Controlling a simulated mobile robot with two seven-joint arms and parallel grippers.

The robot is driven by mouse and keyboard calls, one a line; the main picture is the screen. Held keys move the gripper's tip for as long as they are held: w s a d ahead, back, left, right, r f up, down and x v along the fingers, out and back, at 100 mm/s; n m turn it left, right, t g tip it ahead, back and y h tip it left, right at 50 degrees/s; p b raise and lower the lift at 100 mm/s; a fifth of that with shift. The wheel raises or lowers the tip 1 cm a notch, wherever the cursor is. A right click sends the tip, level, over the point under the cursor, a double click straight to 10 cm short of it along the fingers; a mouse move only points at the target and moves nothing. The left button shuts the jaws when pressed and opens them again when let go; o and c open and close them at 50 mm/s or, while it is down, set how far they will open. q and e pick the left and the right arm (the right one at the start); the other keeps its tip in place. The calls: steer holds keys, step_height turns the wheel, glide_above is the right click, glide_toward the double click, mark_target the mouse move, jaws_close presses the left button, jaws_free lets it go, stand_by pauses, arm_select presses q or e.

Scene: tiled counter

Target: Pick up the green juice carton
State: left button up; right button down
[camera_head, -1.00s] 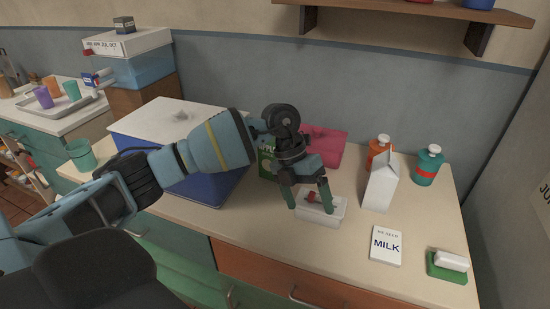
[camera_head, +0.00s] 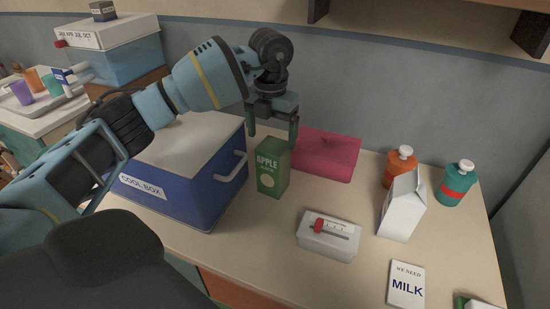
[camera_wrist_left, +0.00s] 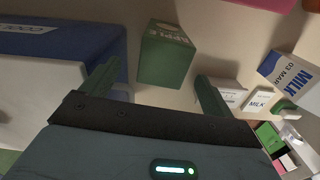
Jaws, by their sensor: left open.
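The green juice carton (camera_head: 271,172), labelled APPLE, stands upright on the counter just right of the blue cool box. My left gripper (camera_head: 271,133) is open and points down above the carton, with one finger to each side of its top. In the left wrist view the carton (camera_wrist_left: 166,58) shows between the two open fingers (camera_wrist_left: 152,85), a little ahead of them. I see no contact between fingers and carton. My right gripper is not in view.
The cool box (camera_head: 185,185) stands close on the left. A pink board (camera_head: 327,158) lies behind right. A white box with a red slider (camera_head: 328,238), a white milk carton (camera_head: 401,207), orange (camera_head: 399,170) and teal (camera_head: 456,185) bottles and a MILK card (camera_head: 406,285) are to the right.

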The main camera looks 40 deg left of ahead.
arm_select(q)
steer(key=shift+w+r, duration=0.1)
steer(key=shift+s+r, duration=0.1)
steer(key=shift+s, duration=0.1)
steer(key=shift+w+d+f, duration=0.1)
steer(key=shift+d+f, duration=0.05)
steer(key=shift+f, duration=1.8)
steer(key=shift+w+d+f, duration=0.1)
steer(key=shift+f, duration=1.85)
steer(key=shift+r, duration=0.1)
steer(key=c, duration=1.6)
steer(key=shift+r, duration=5)
